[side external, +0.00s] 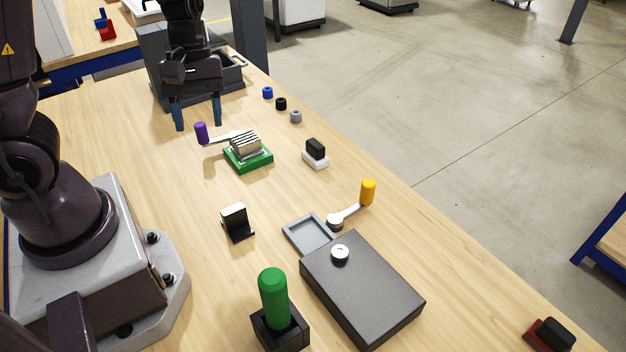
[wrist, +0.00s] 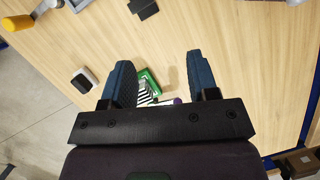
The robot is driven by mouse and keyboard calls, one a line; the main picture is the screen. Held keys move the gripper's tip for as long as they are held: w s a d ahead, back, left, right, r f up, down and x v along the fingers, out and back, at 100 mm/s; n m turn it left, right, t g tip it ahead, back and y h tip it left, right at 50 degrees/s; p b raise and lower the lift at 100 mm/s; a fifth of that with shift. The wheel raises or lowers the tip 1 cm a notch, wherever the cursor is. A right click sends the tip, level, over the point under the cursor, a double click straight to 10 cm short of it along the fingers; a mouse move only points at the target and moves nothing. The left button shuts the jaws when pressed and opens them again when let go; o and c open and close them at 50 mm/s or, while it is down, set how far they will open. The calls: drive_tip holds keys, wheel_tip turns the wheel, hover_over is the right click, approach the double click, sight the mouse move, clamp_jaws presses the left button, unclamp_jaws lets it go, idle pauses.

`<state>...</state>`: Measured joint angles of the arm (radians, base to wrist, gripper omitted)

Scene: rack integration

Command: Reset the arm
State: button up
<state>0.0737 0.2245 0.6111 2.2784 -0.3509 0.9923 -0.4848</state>
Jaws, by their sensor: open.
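My gripper (side external: 198,114) hangs fingers-down above the far part of the wooden table, in front of the dark grey bin. Its two blue fingers are apart with nothing between them in the side view. In the wrist view my gripper (wrist: 158,82) also shows open, with the green-based block partly behind its fingers. That green base with a silver finned block (side external: 247,150) stands on the table just nearer than the gripper. A purple-handled crank (side external: 202,133) sits beside the finned block, near the fingertips.
A dark bin (side external: 160,85) stands behind my gripper. Small blue, black and grey cylinders (side external: 281,104) lie along the right edge. A yellow-handled crank (side external: 367,192), grey tray (side external: 307,233), dark box (side external: 375,300), green-handled tool (side external: 273,297) and black-and-white block (side external: 316,150) occupy the nearer table.

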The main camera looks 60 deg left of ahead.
drive_tip(key=s+d+r+m+t+y, duration=0.1)
drive_tip(key=d+r+m+t, duration=0.2)
drive_tip(key=r+m, duration=0.4)
drive_tip(key=s+d+r+m+t+y, duration=0.2)
drive_tip(key=d+r+m+t, duration=0.2)
drive_tip(key=d+r+m, duration=0.2)
wheel_tip(320, 180, up, 2)
drive_tip(key=shift+s+m, duration=0.3)
drive_tip(key=shift+m, duration=0.5)
idle(0.9)
